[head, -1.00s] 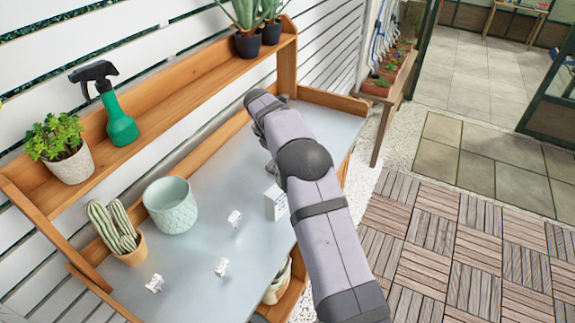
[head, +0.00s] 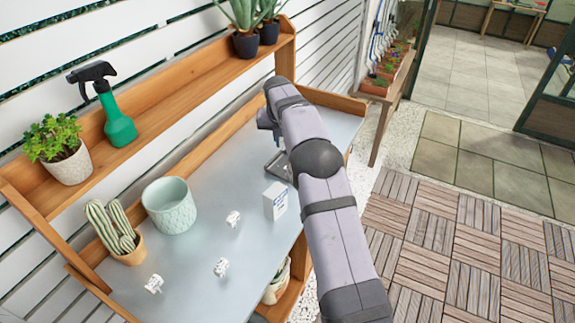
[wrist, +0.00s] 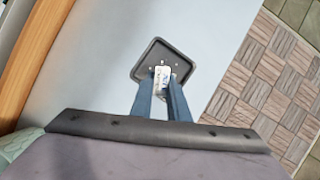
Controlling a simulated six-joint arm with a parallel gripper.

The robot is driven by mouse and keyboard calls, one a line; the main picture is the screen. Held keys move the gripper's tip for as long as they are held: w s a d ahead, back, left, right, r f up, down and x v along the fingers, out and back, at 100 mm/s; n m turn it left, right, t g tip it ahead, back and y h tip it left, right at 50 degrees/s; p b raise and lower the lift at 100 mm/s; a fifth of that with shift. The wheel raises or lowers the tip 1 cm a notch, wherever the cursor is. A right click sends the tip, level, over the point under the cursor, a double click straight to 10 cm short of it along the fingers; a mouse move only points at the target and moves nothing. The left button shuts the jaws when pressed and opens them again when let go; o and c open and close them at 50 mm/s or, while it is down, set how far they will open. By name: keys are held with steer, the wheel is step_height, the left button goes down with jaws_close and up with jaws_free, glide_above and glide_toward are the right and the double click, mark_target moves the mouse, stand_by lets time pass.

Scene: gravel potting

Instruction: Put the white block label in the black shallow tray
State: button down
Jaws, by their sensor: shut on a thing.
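The white block label (wrist: 161,73), with dark print on it, is between the two fingertips of my gripper (wrist: 162,84) in the wrist view. My gripper is shut on it. The black shallow tray (wrist: 148,56) is beyond the fingertips, and the label appears in front of its near part. I cannot tell the height between them. In the head view part of the tray (head: 275,162) shows left of my arm, which hides the rest. The label and fingertips cannot be made out there.
A white box (head: 275,201) stands on the grey bench top near its front edge. Several small white pieces (head: 233,219) lie further left. A pale green pot (head: 170,206) and a potted cactus (head: 116,232) stand near the shelf. Bench around the tray is clear.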

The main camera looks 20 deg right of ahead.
steer(key=shift+f, duration=0.1)
steer(key=p, duration=0.3)
glide_toward(283, 174)
steer(key=shift+w+d+f, duration=0.25)
steer(key=shift+w+f, duration=0.35)
steer(key=shift+f, duration=0.1)
steer(key=shift+w+d+f, duration=0.3)
steer(key=shift+w+f, duration=0.25)
steer(key=shift+f, duration=0.2)
steer(key=shift+w+d+f, duration=0.25)
steer(key=shift+w+f, duration=0.35)
steer(key=shift+f, duration=0.1)
steer(key=shift+f, duration=0.2)
steer(key=c, duration=1.7)
jaws_free()
steer(key=shift+r, duration=0.15)
steer(key=shift+r, duration=0.15)
steer(key=shift+b+v, duration=1.6)
steer(key=shift+v, duration=4.3)
